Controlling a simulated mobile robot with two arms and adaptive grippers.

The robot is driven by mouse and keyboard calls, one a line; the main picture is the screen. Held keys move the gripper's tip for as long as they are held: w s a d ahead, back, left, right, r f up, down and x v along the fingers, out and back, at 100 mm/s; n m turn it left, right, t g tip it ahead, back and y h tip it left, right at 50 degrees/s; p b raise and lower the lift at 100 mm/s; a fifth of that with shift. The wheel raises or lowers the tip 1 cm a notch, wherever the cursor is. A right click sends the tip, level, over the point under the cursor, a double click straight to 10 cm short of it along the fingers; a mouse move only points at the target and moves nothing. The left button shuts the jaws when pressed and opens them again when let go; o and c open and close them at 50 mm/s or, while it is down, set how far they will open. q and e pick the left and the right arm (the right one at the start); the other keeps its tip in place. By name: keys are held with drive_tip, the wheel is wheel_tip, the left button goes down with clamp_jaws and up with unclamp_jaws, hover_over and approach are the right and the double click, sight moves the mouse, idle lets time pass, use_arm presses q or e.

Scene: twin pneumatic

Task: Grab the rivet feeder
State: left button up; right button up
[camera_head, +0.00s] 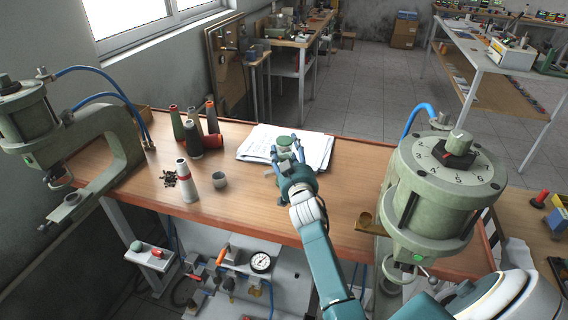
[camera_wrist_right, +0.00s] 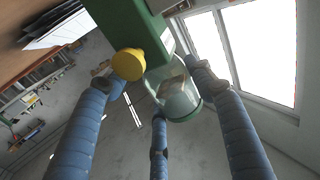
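The rivet feeder (camera_head: 286,143) is a small green device beside the papers near the middle of the wooden bench. In the right wrist view it shows as a green body (camera_wrist_right: 140,22) with a yellow knob (camera_wrist_right: 128,64) and a clear jar (camera_wrist_right: 178,97). My right gripper (camera_head: 286,152) reaches it from the front. Its three blue fingers are spread apart around the feeder, and they also show in the wrist view (camera_wrist_right: 152,88). I cannot tell whether any finger touches it. The feeder's lower part is partly hidden by my gripper. My left gripper is not in view.
Green presses stand at the left (camera_head: 108,140) and right (camera_head: 445,185) of the bench (camera_head: 250,222). White papers (camera_head: 262,136) lie beside the feeder. Several thread-like cones (camera_head: 193,138), a white bottle (camera_head: 187,180) and a small grey cup (camera_head: 219,179) stand to the left.

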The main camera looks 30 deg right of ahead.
drive_tip(key=c, duration=0.5)
drive_tip(key=shift+c, duration=0.2)
drive_tip(key=shift+r, duration=0.15)
